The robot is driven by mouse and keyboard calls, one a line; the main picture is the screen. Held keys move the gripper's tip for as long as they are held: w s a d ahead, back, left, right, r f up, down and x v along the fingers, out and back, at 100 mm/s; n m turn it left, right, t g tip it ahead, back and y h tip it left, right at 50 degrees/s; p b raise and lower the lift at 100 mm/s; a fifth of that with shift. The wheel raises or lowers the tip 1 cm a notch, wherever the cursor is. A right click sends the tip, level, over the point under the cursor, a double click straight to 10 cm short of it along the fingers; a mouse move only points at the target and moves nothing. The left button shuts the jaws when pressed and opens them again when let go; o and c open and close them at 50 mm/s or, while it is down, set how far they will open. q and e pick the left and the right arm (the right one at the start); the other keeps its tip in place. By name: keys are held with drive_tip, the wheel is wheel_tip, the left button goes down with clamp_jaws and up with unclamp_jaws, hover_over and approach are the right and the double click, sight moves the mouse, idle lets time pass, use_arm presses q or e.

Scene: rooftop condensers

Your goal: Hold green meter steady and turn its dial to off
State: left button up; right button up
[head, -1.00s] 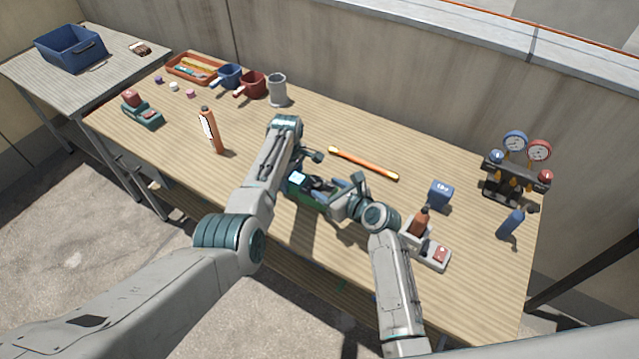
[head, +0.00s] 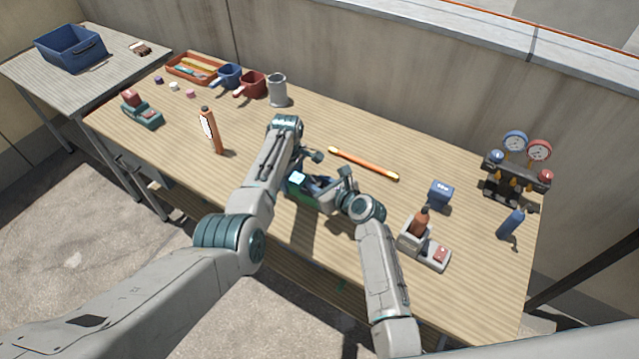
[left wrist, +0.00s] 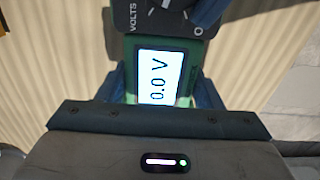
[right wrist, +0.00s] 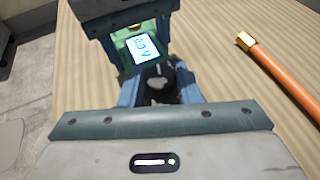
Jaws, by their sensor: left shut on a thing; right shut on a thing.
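The green meter (head: 297,194) lies on the table in front of me, partly hidden by my arms in the head view. In the left wrist view its lit screen (left wrist: 160,77) reads 0.0 V, and the dark dial face (left wrist: 150,18) bears the word VOLTS. My left gripper (head: 306,184) is shut on the meter's body, with a blue finger at each side. My right gripper (right wrist: 160,90) is shut on the dial (right wrist: 158,76), below the screen in the right wrist view. The dial's exact pointing is hidden by the fingers.
An orange rod (head: 363,163) lies just behind the grippers. A gauge set (head: 517,175) stands at the far right. An orange bottle (head: 211,132) stands to the left.

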sight(321, 184)
drive_tip(key=n+g+y, duration=0.2)
drive_tip(key=n, duration=0.1)
drive_tip(key=shift+w+d+y, duration=0.2)
drive_tip(key=shift+y, duration=0.1)
drive_tip(key=shift+n+g+y, duration=0.5)
drive_tip(key=shift+n+g, duration=0.3)
drive_tip(key=shift+g, duration=0.2)
drive_tip(key=o, duration=1)
drive_tip(key=shift+c, duration=0.2)
wheel_tip(321, 184, up, 10)
